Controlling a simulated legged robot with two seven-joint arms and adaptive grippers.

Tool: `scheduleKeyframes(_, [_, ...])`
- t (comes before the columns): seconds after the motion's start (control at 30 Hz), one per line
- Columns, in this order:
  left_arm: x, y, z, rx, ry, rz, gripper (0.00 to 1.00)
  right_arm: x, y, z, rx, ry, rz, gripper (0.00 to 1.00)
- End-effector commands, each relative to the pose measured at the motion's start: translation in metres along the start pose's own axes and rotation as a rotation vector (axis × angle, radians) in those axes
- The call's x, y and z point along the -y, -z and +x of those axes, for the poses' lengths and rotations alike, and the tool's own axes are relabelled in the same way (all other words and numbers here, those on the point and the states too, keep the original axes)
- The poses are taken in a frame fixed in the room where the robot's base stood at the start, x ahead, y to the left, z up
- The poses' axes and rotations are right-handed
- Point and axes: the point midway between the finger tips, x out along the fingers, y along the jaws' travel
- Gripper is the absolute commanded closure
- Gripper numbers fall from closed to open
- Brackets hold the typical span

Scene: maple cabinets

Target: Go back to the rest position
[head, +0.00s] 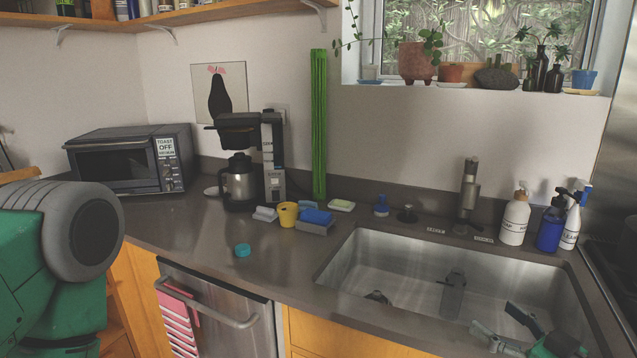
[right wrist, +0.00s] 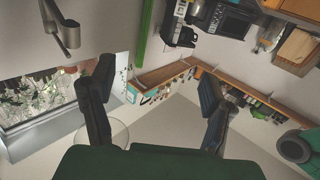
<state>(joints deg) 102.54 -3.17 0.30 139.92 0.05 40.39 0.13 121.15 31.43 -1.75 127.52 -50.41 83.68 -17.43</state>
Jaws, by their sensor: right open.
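My right gripper (head: 493,319) is over the front right part of the steel sink (head: 400,255) in the head view. In the right wrist view it (right wrist: 155,78) has its two dark fingers spread wide, with nothing between them. The wrist picture is turned over, with shelves, window and faucet at odd angles. My left gripper is not in view; a green and grey part of my own body fills the lower left of the head view.
A teal round item (head: 243,250) lies on the dark counter. Behind it are a yellow cup (head: 288,215), a blue sponge-like item (head: 316,216) and a coffee maker (head: 240,150). A faucet (head: 468,195) and soap bottles (head: 515,215) stand behind the sink. The front left counter is mostly clear.

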Motion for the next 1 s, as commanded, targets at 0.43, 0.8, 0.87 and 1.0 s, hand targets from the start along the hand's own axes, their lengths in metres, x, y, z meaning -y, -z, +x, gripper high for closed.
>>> scheduleKeyframes(0.43, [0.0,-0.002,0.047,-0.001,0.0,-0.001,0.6,0.032,-0.119,-0.013,0.3,-0.008,0.082,0.29])
scheduleKeyframes(0.8, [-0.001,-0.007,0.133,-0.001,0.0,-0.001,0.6,0.098,-0.327,-0.096,0.897,-0.088,0.207,0.29])
scheduleKeyframes(0.87, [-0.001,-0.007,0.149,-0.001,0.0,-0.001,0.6,0.11,-0.36,-0.122,1.018,-0.119,0.228,0.29])
scheduleKeyframes(1.0, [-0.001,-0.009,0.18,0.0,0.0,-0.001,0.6,0.132,-0.419,-0.182,1.26,-0.198,0.263,0.29])
